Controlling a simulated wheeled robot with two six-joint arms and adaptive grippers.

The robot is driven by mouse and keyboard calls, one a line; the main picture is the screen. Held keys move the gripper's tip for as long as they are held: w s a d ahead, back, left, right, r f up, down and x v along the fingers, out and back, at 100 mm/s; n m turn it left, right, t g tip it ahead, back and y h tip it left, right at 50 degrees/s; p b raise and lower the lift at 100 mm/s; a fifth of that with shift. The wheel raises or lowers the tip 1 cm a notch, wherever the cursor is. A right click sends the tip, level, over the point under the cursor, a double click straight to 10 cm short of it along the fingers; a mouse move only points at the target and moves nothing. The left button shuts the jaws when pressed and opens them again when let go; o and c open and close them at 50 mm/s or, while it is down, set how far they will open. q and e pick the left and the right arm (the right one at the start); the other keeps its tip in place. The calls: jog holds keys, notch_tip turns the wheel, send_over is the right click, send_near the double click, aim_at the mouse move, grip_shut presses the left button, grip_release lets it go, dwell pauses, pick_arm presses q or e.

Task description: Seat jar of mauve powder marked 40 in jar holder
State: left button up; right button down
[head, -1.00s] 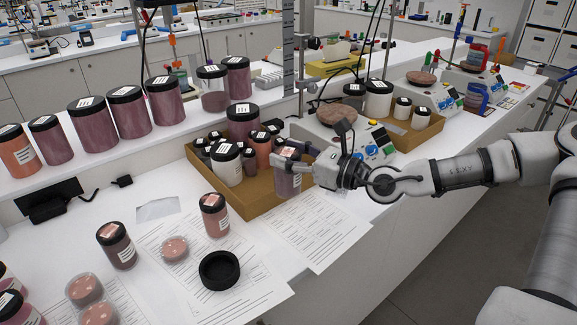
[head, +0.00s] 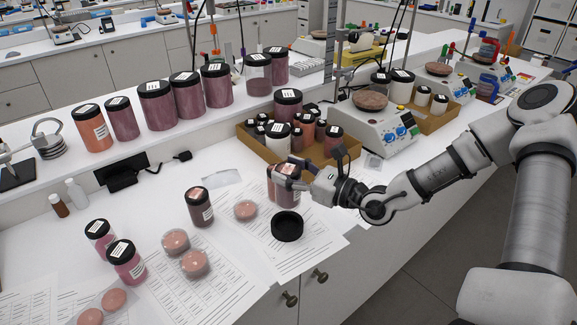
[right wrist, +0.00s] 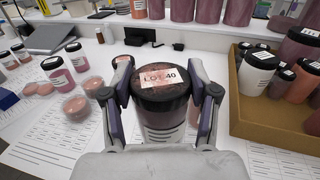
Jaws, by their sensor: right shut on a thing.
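The jar of mauve powder marked 40 (right wrist: 165,82) has a black lid with a white "LOT 40" label. It is upright between the two fingers of my right gripper (right wrist: 162,95), which is shut on it. My left gripper is not in view.
The cardboard tray (head: 340,160) of jars stands right of and behind my gripper. Another jar seems partly hidden behind the held jar. A dark jar (head: 199,206) and pink powder dishes (head: 245,210) are to the left. Larger jars line the raised shelf behind.

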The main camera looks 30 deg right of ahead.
aim_at(298, 205)
jog(key=shift+a+r, duration=0.25)
jog(key=shift+a, duration=0.15)
jog(key=f+b, duration=0.4)
jog(key=f, duration=0.1)
jog(key=shift+d, duration=0.2)
jog(key=shift+f+b, duration=0.45)
jog(key=shift+f, duration=0.15)
jog(key=shift+r+p, duration=0.1)
jog(key=shift+p, duration=0.2)
dwell(0.4)
jog(key=shift+f+b, duration=1.65)
jog(key=shift+f, duration=0.2)
jog(key=shift+c, duration=1.2)
grip_release()
jog(key=shift+r, duration=0.1)
jog(key=shift+s, duration=0.1)
